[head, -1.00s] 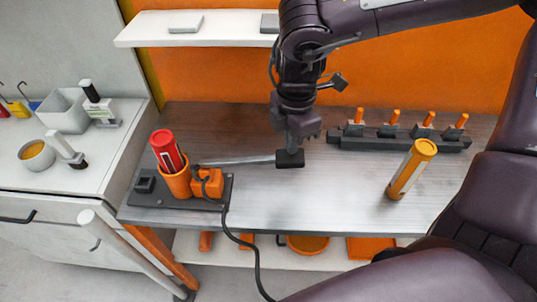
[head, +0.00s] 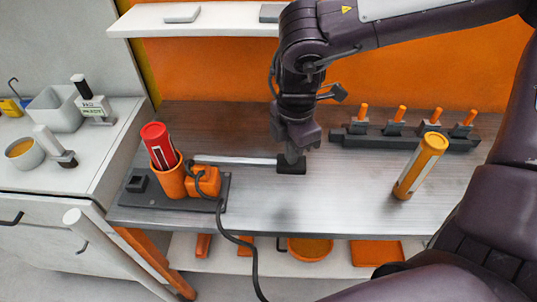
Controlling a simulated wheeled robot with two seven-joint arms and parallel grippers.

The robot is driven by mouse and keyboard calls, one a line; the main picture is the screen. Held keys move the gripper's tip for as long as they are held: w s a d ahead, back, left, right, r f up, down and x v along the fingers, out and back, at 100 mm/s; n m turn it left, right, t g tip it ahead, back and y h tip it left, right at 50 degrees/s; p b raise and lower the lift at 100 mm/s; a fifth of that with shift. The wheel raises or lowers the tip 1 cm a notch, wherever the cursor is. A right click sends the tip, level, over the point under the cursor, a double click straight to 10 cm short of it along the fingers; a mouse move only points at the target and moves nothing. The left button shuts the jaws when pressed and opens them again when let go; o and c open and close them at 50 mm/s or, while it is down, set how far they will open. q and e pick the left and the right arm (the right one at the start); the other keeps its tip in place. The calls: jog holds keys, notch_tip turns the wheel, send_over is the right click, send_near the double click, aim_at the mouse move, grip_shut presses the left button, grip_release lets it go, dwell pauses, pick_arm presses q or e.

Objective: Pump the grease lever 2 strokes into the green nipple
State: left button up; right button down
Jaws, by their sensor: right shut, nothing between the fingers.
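The grease lever (head: 235,161) is a silver rod. It runs right from the pump to a black handle block (head: 292,168) low over the bench. The pump has an orange body (head: 203,182) and an orange cup holding a red cartridge (head: 160,146), on a dark base plate (head: 149,199). My right gripper (head: 292,157) is shut and empty, pointing down with its fingertips at the top of the handle block, seemingly touching it. A black hose (head: 222,228) runs from the pump over the bench's front edge. I cannot make out the green nipple. My left gripper is out of view.
An orange-yellow cylinder (head: 420,166) stands on the bench to the right. Behind it a dark rack (head: 410,140) holds several orange-topped pieces. A white side counter (head: 60,175) with cups stands left. A shelf (head: 215,19) hangs at the back. The front middle bench is clear.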

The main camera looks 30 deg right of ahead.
notch_tip(320, 180, up, 9)
jog(key=p, duration=0.5)
dwell(0.3)
jog(key=shift+f, duration=0.15)
dwell(0.6)
